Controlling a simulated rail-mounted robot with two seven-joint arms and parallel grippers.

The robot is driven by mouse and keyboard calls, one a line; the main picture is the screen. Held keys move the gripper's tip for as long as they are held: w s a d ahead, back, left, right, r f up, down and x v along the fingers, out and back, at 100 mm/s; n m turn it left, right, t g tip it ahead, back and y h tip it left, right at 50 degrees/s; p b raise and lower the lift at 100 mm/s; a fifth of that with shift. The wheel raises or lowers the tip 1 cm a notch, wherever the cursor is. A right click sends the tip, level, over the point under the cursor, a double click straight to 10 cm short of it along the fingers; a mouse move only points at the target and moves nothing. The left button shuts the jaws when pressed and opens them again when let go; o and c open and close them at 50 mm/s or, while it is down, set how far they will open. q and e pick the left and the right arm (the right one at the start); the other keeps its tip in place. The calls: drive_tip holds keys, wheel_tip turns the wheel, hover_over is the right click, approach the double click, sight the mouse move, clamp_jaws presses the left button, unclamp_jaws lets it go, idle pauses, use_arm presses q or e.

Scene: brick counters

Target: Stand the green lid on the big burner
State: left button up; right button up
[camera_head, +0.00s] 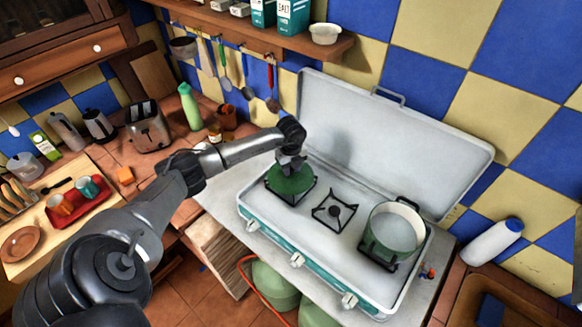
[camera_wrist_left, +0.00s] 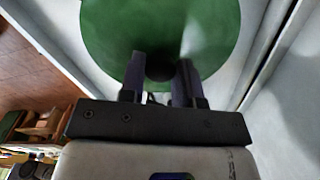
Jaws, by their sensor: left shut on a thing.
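The green lid (camera_head: 291,181) is over the left burner (camera_head: 272,199) of the camping stove (camera_head: 300,240) in the head view. It covers most of that burner. I cannot tell whether it touches the grate or hangs just above it. My left gripper (camera_head: 291,160) is above the lid, shut on its dark knob. The wrist view shows the two fingers (camera_wrist_left: 160,80) on either side of the knob, with the round green lid (camera_wrist_left: 150,25) beyond. The small middle burner (camera_head: 335,211) is bare. My right gripper is not in view.
A green pot (camera_head: 393,232) stands on the right burner. The stove's raised cover (camera_head: 390,130) stands behind the burners. A white bottle (camera_head: 491,242) lies to the right. A toaster (camera_head: 148,127) and a green bottle (camera_head: 190,106) stand on the left counter. Utensils hang behind.

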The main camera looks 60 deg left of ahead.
use_arm(q)
drive_tip(key=shift+f, duration=0.3)
drive_tip(key=o, duration=1)
